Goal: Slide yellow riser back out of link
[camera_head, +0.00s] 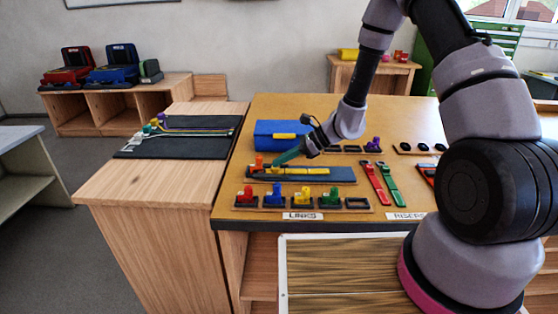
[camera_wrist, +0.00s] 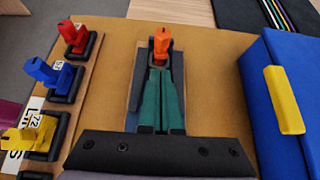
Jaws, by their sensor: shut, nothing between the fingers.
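A yellow riser (camera_head: 305,171) lies flat along the dark blue base (camera_head: 340,174) near the middle of the table in the head view. An orange link (camera_head: 258,162) stands at the base's left end; it also shows upright in the wrist view (camera_wrist: 161,44). My gripper (camera_head: 280,159) has teal fingers, which are shut and empty. In the wrist view the closed fingertips (camera_wrist: 159,72) point at the foot of the orange link. The fingers cover the riser there. I cannot tell whether the tips touch the link or how far the riser sits in it.
A blue case (camera_head: 270,136) with a yellow handle stands just behind the base. In front, a rack holds red (camera_head: 246,195), blue (camera_head: 275,194), yellow (camera_head: 303,195) and green (camera_head: 331,195) links. Red (camera_head: 374,182) and green (camera_head: 391,184) risers lie to the right.

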